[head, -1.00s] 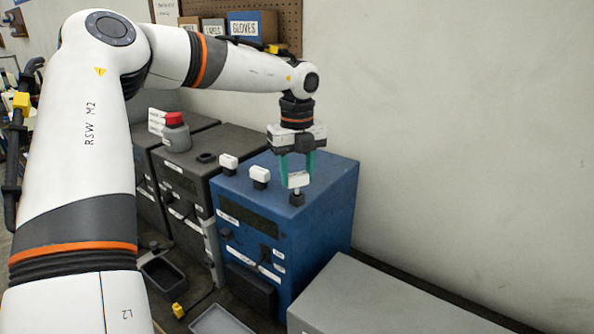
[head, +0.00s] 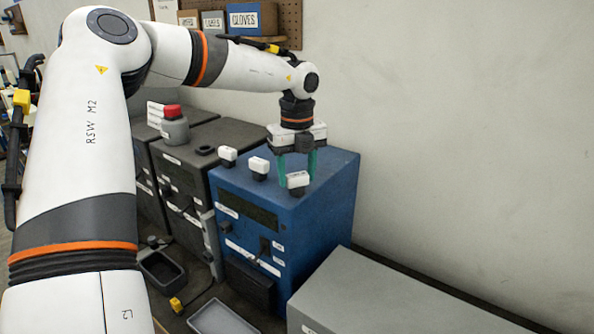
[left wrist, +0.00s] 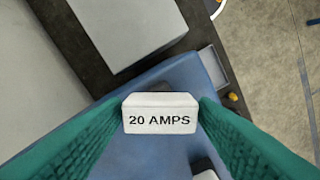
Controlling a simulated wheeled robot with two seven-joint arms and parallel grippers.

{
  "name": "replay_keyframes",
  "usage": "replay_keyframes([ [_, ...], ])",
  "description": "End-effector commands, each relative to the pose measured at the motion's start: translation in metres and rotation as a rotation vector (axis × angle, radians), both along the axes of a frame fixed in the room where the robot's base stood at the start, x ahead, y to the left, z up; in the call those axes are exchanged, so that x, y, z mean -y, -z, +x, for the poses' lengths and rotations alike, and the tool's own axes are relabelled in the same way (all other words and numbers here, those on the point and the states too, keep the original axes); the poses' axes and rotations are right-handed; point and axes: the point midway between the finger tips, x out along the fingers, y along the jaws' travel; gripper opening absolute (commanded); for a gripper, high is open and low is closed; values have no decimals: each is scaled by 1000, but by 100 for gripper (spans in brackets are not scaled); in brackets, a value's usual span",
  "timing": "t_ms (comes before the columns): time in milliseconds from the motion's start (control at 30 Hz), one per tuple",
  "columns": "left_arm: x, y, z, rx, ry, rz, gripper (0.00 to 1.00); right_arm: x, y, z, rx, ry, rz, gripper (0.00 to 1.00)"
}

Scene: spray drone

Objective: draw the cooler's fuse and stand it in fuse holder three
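The white fuse marked "20 AMPS" (left wrist: 160,121) is between my left gripper's green fingertips (left wrist: 161,108), which meet its two sides. In the head view this fuse (head: 298,180) sits low on a dark base at the right of the blue cabinet's top (head: 330,163). My left gripper (head: 297,172) comes down on it from above. Two similar white fuses, one at the left (head: 228,154) and one in the middle (head: 259,165), stand on dark bases on the same top. Whether the held fuse is fully seated is hard to tell. My right gripper is out of view.
Dark grey cabinets (head: 236,135) stand left of the blue one, with a red-topped grey device (head: 174,125) on them. A long grey box (head: 375,295) lies at front right. Trays (head: 220,318) and a yellow connector (head: 177,305) are on the dark bench. A wall rises behind.

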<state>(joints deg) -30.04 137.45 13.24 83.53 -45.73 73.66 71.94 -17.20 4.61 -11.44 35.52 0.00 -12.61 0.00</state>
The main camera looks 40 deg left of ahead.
Motion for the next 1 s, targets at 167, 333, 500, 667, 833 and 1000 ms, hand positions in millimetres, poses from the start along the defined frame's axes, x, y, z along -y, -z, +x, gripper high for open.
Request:
replay_keyframes([
  [167,0,-1,0,0,0,0,70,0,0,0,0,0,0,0],
  [333,0,-1,0,0,0,0,70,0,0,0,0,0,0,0],
  [500,0,-11,1,2,0,2,70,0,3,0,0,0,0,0],
  [667,0,-41,1,6,-1,4,70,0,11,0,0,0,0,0],
  [833,0,-79,1,5,-1,3,70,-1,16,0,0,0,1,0],
  [1000,1,-107,0,3,-1,2,70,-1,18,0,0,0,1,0],
])
